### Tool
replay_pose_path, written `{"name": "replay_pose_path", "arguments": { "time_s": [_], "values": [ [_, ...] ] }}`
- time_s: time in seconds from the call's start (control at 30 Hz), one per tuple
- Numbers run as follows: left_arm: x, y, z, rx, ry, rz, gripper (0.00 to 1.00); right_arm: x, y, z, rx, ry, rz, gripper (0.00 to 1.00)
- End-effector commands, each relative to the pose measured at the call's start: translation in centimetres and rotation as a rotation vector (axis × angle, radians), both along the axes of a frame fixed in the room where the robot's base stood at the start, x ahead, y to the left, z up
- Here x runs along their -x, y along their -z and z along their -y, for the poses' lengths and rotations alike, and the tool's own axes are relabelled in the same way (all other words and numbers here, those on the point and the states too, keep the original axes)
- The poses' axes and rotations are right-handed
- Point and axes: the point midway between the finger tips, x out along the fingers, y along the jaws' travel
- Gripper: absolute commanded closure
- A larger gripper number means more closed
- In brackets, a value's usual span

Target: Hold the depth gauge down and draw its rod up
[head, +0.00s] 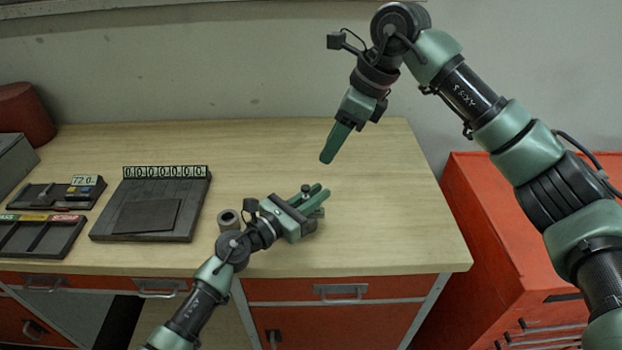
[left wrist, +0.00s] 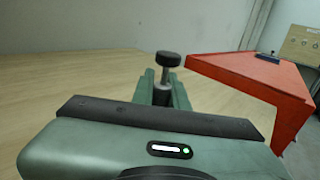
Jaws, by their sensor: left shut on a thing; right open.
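The depth gauge (head: 306,189) stands on the wooden bench, largely hidden by my left gripper. Its dark round knob on a bright metal rod shows upright in the left wrist view (left wrist: 168,59), with a short length of rod under the knob. My left gripper (head: 316,194) is low over the bench and shut on the gauge's body, with green fingers on both sides of it. My right gripper (head: 328,156) is open and empty, pointing down above the bench, up and to the right of the knob and apart from it. Its fingers overlap in the head view.
A grey ring-shaped part (head: 228,219) stands close beside my left wrist. A dark block with a digit strip (head: 150,207), a tray with a digital caliper (head: 57,194) and a colour-labelled tray (head: 42,236) lie left. A red cabinet (head: 492,230) stands right. The back right bench is clear.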

Motion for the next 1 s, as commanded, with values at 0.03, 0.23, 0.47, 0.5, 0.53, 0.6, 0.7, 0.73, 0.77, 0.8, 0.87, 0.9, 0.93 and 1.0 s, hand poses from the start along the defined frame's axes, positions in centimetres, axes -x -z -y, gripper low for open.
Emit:
{"name": "replay_pose_path", "arguments": {
  "time_s": [0.03, 0.23, 0.47, 0.5, 0.53, 0.6, 0.7, 0.73, 0.77, 0.8, 0.87, 0.9, 0.93, 1.0],
  "values": [
    [0.0, 0.0, 0.0, 0.000, 0.000, 0.000, 1.00, 0.0, 0.7, -0.3, -0.001, -0.002, -0.004, 0.59],
    [0.0, 0.0, 0.0, 0.001, 0.000, 0.001, 1.00, -0.4, 4.3, -1.8, 0.001, -0.005, -0.004, 0.59],
    [0.0, 0.0, 0.0, 0.001, 0.000, 0.001, 1.00, -0.9, 8.2, -3.4, 0.000, -0.004, -0.002, 0.59],
    [0.0, 0.0, 0.0, 0.001, -0.001, 0.001, 1.00, -0.9, 8.7, -3.6, 0.002, -0.005, -0.002, 0.59],
    [0.0, 0.0, 0.0, 0.001, -0.001, 0.001, 1.00, -1.0, 9.1, -3.7, 0.002, -0.004, -0.001, 0.59],
    [0.0, 0.0, 0.0, 0.001, -0.001, 0.001, 1.00, -1.1, 9.7, -3.9, 0.002, -0.004, -0.001, 0.59],
    [0.0, 0.0, 0.0, 0.001, -0.001, 0.001, 1.00, -1.2, 10.2, -4.1, 0.001, -0.004, 0.000, 0.59],
    [0.0, 0.0, 0.0, 0.001, -0.001, 0.001, 1.00, -1.2, 10.3, -4.2, 0.002, -0.005, 0.001, 0.59],
    [0.0, 0.0, 0.0, 0.001, -0.001, 0.001, 1.00, -1.2, 10.4, -4.2, 0.002, -0.005, 0.001, 0.59],
    [0.0, 0.0, 0.0, 0.001, -0.001, 0.001, 1.00, -1.2, 10.4, -4.2, 0.003, -0.004, 0.002, 0.59],
    [0.0, 0.0, 0.0, 0.001, -0.001, 0.001, 1.00, -1.2, 10.4, -4.2, 0.003, -0.004, 0.002, 0.59],
    [0.0, 0.0, 0.0, 0.001, -0.001, 0.001, 1.00, -1.2, 10.4, -4.2, 0.003, -0.004, 0.002, 0.59],
    [0.0, 0.0, 0.0, 0.001, -0.001, 0.001, 1.00, -1.2, 10.4, -4.2, 0.003, -0.004, 0.002, 0.59],
    [0.0, 0.0, 0.0, 0.001, -0.001, 0.001, 1.00, -1.2, 10.4, -4.2, 0.003, -0.004, 0.002, 0.59]
  ]
}}
